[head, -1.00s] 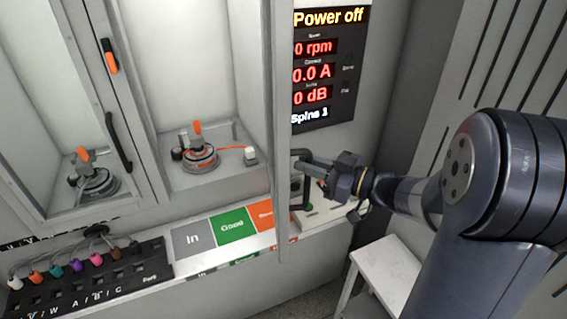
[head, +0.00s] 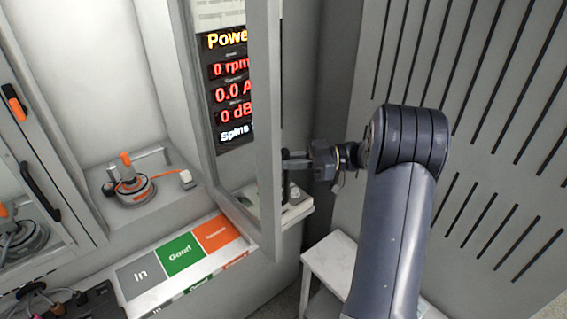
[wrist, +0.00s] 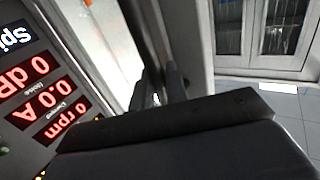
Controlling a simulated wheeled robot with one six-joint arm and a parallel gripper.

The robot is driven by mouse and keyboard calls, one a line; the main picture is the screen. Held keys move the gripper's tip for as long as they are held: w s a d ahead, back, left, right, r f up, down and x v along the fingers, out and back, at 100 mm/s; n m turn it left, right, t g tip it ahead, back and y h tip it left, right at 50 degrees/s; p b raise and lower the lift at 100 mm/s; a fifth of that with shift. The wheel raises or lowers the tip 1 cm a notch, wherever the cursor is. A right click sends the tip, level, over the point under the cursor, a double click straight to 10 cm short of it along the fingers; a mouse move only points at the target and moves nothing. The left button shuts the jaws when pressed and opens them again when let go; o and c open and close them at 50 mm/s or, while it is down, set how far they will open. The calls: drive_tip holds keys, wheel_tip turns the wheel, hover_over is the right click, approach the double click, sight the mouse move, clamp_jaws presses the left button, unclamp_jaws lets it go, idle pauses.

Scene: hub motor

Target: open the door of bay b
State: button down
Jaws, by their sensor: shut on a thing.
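The door (head: 263,120) of the middle bay, a pale frame with a clear pane, stands swung out from the open bay (head: 105,75). Its frame also shows in the wrist view (wrist: 193,35). My gripper (head: 290,162) is at the door's outer edge, shut on the dark door handle (head: 283,185), which is partly hidden by the frame and the fingers. In the wrist view my gripper (wrist: 163,88) shows its fingers close together by the door frame. Inside the bay sits a hub motor (head: 133,190) with an orange shaft.
A left bay door with a dark handle (head: 40,190) looks shut. A display (head: 230,90) shows through the door pane. A white stool (head: 335,265) stands below my arm. A slotted wall (head: 480,120) is at right.

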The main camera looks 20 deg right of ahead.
drive_tip(key=shift+w+r, duration=0.1)
drive_tip(key=shift+r, duration=0.1)
drive_tip(key=c, duration=1.6)
unclamp_jaws()
drive_tip(key=shift+w+a, duration=0.1)
drive_tip(key=shift+a, duration=0.05)
drive_tip(key=shift+o, duration=0.5)
drive_tip(key=shift+f, duration=0.1)
